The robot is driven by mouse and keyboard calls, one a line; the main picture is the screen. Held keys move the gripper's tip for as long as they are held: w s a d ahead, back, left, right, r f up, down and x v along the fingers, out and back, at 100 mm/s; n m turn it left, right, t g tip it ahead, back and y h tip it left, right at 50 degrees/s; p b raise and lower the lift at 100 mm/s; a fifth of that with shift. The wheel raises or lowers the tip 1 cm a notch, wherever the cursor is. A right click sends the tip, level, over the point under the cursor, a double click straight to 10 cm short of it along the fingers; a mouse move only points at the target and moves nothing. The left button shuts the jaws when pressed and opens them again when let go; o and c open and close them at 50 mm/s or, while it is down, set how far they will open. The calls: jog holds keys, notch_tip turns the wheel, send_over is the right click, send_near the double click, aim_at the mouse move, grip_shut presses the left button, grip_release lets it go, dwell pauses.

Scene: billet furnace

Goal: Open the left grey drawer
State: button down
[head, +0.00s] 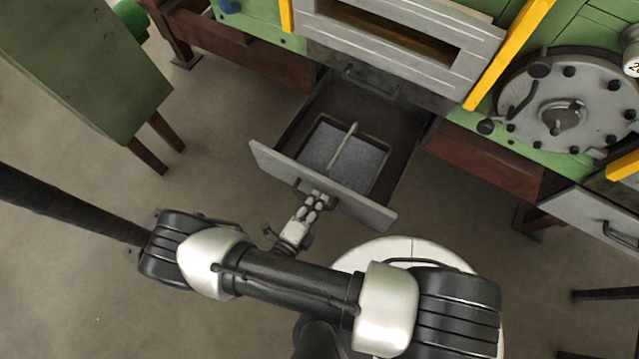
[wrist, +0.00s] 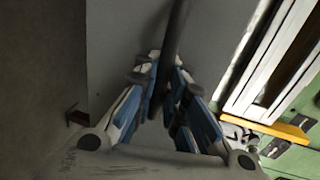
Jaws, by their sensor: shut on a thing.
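The left grey drawer (head: 268,163) stands pulled far out from under the furnace in the head view, its inside open to view. My gripper (head: 315,200) is at the middle of its front panel, shut on the drawer handle. In the wrist view my gripper (wrist: 165,75) has its fingers on either side of the dark handle bar (wrist: 177,30). The grey drawer front (wrist: 118,40) fills the space behind the fingers.
A tray (head: 313,128) with a grey bed and a pale rod (head: 342,147) lies in the drawer. Another grey drawer (head: 590,217) is at the right, under the green machine. A green cabinet (head: 90,60) stands at the left.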

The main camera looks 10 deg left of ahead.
jog(key=shift+v, duration=1)
jog(key=shift+f, duration=0.1)
jog(key=c, duration=1.7)
grip_release()
jog(key=shift+o, duration=0.2)
jog(key=shift+f, duration=0.1)
jog(key=shift+s, duration=0.1)
jog(key=v, duration=1.1)
jog(key=shift+s, duration=0.4)
jog(key=shift+a, duration=0.2)
